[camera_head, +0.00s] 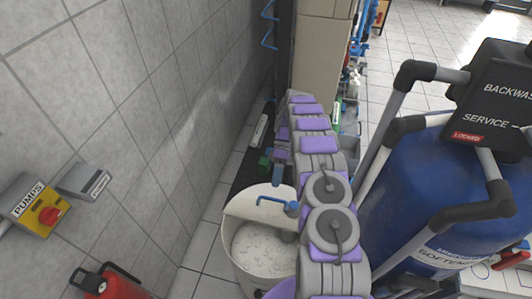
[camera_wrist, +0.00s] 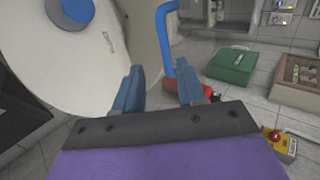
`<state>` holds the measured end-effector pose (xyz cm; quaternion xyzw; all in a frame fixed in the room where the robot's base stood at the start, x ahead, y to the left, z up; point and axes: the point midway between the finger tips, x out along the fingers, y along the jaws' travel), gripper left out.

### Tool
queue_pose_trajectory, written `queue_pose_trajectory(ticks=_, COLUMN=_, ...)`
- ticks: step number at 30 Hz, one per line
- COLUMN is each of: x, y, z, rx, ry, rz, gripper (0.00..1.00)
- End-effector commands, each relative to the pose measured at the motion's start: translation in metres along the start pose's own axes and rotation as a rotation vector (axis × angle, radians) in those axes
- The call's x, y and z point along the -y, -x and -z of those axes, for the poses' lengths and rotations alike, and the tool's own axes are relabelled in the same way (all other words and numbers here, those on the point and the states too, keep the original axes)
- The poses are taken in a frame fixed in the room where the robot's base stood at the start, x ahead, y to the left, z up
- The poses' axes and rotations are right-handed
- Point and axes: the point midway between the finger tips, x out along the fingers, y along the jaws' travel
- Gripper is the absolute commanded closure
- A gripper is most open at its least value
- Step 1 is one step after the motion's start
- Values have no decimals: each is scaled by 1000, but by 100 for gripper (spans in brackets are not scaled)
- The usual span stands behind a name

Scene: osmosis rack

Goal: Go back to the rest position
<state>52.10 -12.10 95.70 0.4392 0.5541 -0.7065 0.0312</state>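My arm, grey and purple, reaches up the middle of the head view and bends down at its far end to my gripper (camera_head: 279,172). In the wrist view, the two blue fingers of my gripper (camera_wrist: 160,88) stand apart, with no object clearly held. A blue bent handle (camera_wrist: 167,45) shows between and beyond them; I cannot tell whether it touches a finger. A pale round lid or tank (camera_wrist: 110,60) fills the left. In the head view, a white tank (camera_head: 255,262) of whitish contents stands below my gripper, with a blue handle (camera_head: 275,201) at its half lid.
A blue softener tank (camera_head: 415,190) with grey pipes stands close on the right. A tiled wall with a pumps switch (camera_head: 38,208) and a red extinguisher (camera_head: 108,285) are on the left. A green case (camera_wrist: 232,64) lies on the floor.

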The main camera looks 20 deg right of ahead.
Motion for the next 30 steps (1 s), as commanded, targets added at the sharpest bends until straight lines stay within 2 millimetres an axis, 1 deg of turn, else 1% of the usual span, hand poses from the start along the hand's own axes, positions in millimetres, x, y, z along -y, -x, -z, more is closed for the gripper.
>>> queue_pose_trajectory(ticks=7, x=2, y=1, z=0, rx=1, ry=-4, rz=-3, gripper=60)
queue_pose_trajectory(ticks=11, x=11, y=8, z=2, rx=8, ry=-30, rz=-19, gripper=60)
queue_pose_trajectory(ticks=18, x=48, y=29, z=8, rx=28, ry=-128, rz=-85, gripper=60)
queue_pose_trajectory(ticks=30, x=116, y=50, z=12, rx=43, ry=-295, rz=-193, gripper=60)
